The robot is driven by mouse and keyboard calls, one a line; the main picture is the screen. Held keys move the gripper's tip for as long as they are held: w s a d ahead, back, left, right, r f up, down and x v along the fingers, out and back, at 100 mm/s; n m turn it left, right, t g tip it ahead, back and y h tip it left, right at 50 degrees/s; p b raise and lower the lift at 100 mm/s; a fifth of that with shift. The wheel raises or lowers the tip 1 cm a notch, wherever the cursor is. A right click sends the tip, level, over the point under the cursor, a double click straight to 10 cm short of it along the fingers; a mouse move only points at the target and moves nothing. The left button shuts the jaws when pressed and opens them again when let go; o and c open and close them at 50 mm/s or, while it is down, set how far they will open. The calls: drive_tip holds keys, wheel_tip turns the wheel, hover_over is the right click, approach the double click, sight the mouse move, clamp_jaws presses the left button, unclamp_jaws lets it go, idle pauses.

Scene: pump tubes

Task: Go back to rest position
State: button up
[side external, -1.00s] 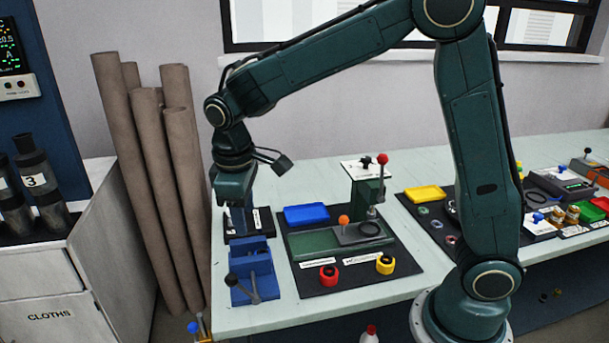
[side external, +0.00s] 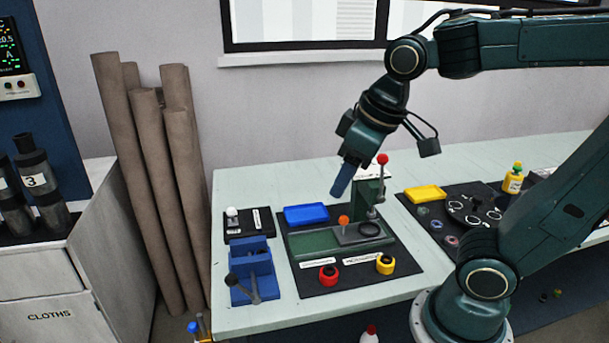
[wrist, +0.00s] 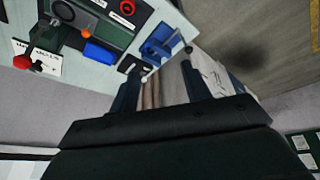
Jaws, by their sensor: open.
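My gripper (side external: 343,180) hangs tilted in the air above the green press fixture (side external: 325,240), left of its red-knobbed lever (side external: 382,160). In the wrist view my gripper (wrist: 160,95) has its two dark fingers apart with nothing between them. The blue vise (side external: 251,272) stands at the left end of the bench. Behind it, a small black pad (side external: 262,226) holds a white-topped piece (side external: 232,213).
A blue tray (side external: 306,214) and a red ring (side external: 328,275) and yellow ring (side external: 385,264) lie around the fixture. A yellow tray (side external: 425,193) and a dark round dial (side external: 474,207) are to the right. Brown tubes (side external: 185,190) stand left of the bench.

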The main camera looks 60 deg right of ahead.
drive_tip(key=shift+m+t, duration=0.7)
drive_tip(key=s, duration=0.4)
drive_tip(key=s+f, duration=0.1)
drive_tip(key=shift+s+d, duration=0.35)
drive_tip(key=shift+s, duration=0.05)
idle(0.4)
